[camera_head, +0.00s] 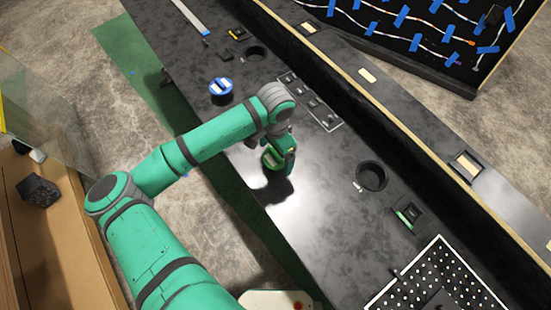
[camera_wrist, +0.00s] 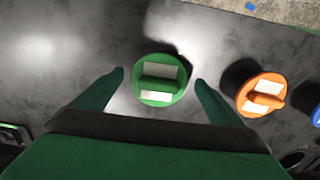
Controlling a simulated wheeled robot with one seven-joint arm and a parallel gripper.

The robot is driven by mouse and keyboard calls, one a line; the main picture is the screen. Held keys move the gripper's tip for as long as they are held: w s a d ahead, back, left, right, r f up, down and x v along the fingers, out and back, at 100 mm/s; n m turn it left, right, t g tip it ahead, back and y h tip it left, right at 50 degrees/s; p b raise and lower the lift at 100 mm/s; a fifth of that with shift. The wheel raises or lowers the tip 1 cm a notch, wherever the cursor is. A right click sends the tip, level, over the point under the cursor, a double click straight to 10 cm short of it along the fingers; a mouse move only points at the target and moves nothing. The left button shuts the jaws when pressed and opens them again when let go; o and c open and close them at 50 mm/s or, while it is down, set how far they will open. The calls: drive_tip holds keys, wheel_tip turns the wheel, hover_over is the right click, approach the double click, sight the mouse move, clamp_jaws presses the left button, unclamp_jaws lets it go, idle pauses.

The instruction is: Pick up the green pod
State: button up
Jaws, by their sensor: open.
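The green pod (camera_wrist: 160,80) is a round green disc with a raised bar handle and white patches, on the dark console top. In the wrist view it lies between the two fingertips of my gripper (camera_wrist: 160,77), with a gap on each side. My gripper is open and holds nothing. I cannot tell how far above the pod the fingertips are. In the head view my gripper (camera_head: 279,158) is low over the console, and its green parts make the pod hard to separate from it.
An orange pod (camera_wrist: 262,95) stands close to the right of the green one in the wrist view. A blue pod (camera_head: 221,87) stands beyond my arm. A black round socket (camera_head: 371,176) and a perforated tray (camera_head: 440,282) lie to the right. The console between them is mostly clear.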

drive_tip(key=shift+d, duration=0.15)
drive_tip(key=c, duration=1.1)
drive_tip(key=shift+s+r, duration=0.1)
drive_tip(key=shift+r, duration=0.5)
wheel_tip(320, 180, up, 2)
drive_tip(key=shift+r, duration=0.2)
drive_tip(key=s+d+r, duration=0.2)
drive_tip(key=s+r, duration=0.1)
drive_tip(key=s, duration=0.1)
drive_tip(key=s+d+r, duration=0.2)
drive_tip(key=s+r, duration=0.1)
drive_tip(key=s, duration=0.1)
drive_tip(key=s+d+r, duration=0.3)
drive_tip(key=s, duration=0.1)
drive_tip(key=shift+r, duration=0.25)
